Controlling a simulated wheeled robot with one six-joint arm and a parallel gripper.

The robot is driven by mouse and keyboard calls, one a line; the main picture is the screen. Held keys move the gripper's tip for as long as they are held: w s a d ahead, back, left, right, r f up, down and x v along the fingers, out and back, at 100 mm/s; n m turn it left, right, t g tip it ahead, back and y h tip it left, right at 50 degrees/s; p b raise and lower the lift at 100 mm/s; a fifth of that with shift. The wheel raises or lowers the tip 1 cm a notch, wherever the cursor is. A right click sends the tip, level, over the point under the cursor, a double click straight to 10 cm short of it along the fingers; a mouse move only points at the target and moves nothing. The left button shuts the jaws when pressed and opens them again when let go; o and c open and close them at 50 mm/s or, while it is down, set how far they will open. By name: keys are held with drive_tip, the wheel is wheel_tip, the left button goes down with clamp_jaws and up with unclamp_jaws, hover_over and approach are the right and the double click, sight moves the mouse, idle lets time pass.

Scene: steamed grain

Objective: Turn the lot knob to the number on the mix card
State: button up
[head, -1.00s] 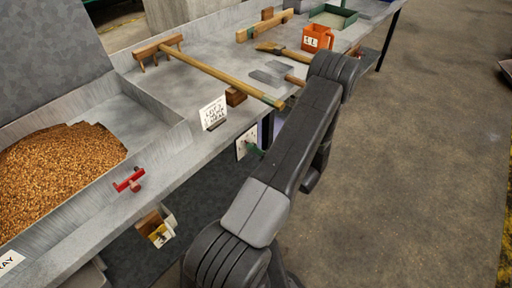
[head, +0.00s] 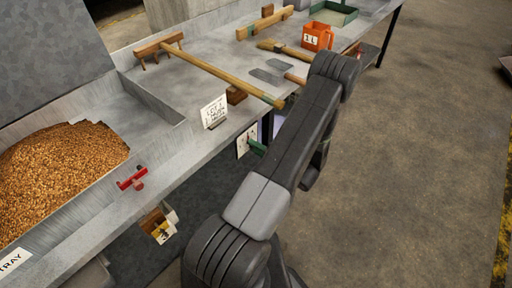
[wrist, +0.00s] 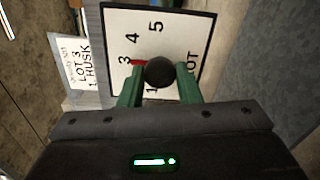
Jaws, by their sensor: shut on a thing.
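The white lot plate (wrist: 178,25) with a dark border fills the middle of the wrist view, with 1, 3, 4, 5 and LOT readable. My gripper (wrist: 160,74) has its green fingers on both sides of the round dark knob (wrist: 160,71) and is shut on it. The knob's red pointer (wrist: 139,62) is at the 3. The white mix card (wrist: 77,66) reads LOT 3 with a HUSK line below. In the head view the card (head: 214,110) stands on the bench, and the plate (head: 242,143) hangs at its front, partly behind my gripper.
Open floor (head: 430,150) lies to the right.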

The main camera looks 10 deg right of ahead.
drive_tip(key=o, duration=1)
drive_tip(key=shift+c, duration=0.2)
drive_tip(key=v, duration=1.4)
drive_tip(key=shift+w, duration=0.1)
drive_tip(key=x, duration=1.3)
drive_tip(key=shift+w+a, duration=0.25)
drive_tip(key=shift+w, duration=0.05)
